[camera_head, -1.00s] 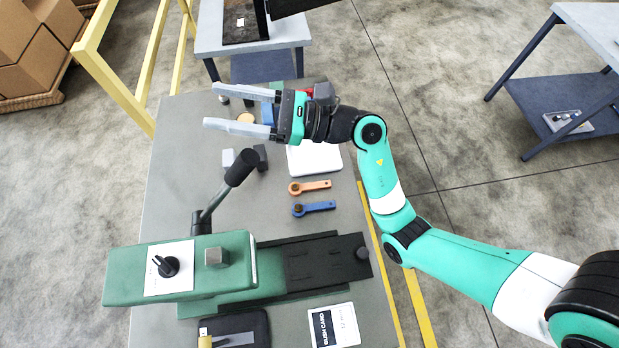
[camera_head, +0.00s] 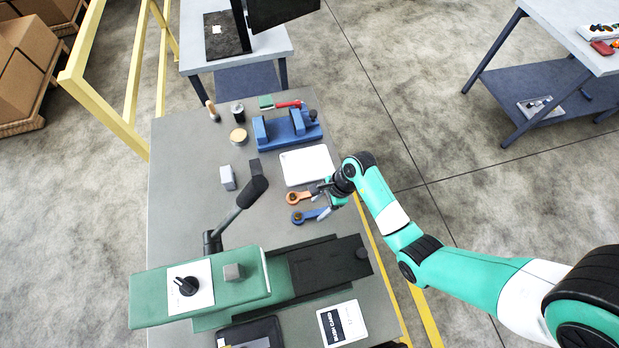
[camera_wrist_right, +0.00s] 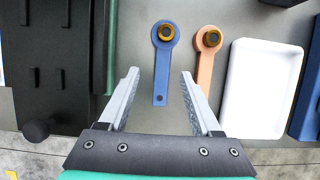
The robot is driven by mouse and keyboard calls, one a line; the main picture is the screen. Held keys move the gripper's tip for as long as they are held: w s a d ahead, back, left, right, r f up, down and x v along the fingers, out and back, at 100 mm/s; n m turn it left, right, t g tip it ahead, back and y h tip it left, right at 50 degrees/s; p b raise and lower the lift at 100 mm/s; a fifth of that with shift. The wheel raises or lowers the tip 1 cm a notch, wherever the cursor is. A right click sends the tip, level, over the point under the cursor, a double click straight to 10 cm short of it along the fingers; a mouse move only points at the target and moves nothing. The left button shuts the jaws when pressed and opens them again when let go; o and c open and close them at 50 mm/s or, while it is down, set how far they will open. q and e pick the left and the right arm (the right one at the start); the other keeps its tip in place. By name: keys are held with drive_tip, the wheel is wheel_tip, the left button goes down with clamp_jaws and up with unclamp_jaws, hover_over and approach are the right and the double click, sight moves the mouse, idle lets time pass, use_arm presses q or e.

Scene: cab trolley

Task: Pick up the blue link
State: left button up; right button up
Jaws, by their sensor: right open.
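The blue link (camera_head: 304,217) lies flat on the grey table, with a round brass-coloured piece at its ring end. It also shows in the right wrist view (camera_wrist_right: 161,75), its narrow end with a small hole pointing towards the gripper. My right gripper (camera_head: 322,201) is over the handle ends of the links; its fingers are spread and empty. In the right wrist view the fingertips (camera_wrist_right: 160,73) stand on either side of the blue link's narrow end, apart from it. An orange link (camera_head: 298,198) lies beside the blue one, close to one finger. My left gripper is not seen.
A white tray (camera_head: 305,166) lies just behind the orange link. A green machine (camera_head: 200,289) with a black bed (camera_head: 330,267) and a raised black-handled lever (camera_head: 252,190) stands in front. A blue fixture (camera_head: 288,130) is at the back.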

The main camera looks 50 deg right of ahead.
sight(311, 214)
drive_tip(key=b+x, duration=0.1)
drive_tip(key=x, duration=0.4)
drive_tip(key=shift+w+f+b, duration=0.15)
drive_tip(key=shift+w+b, duration=0.05)
drive_tip(key=shift+b, duration=0.2)
clamp_jaws()
idle(1.0)
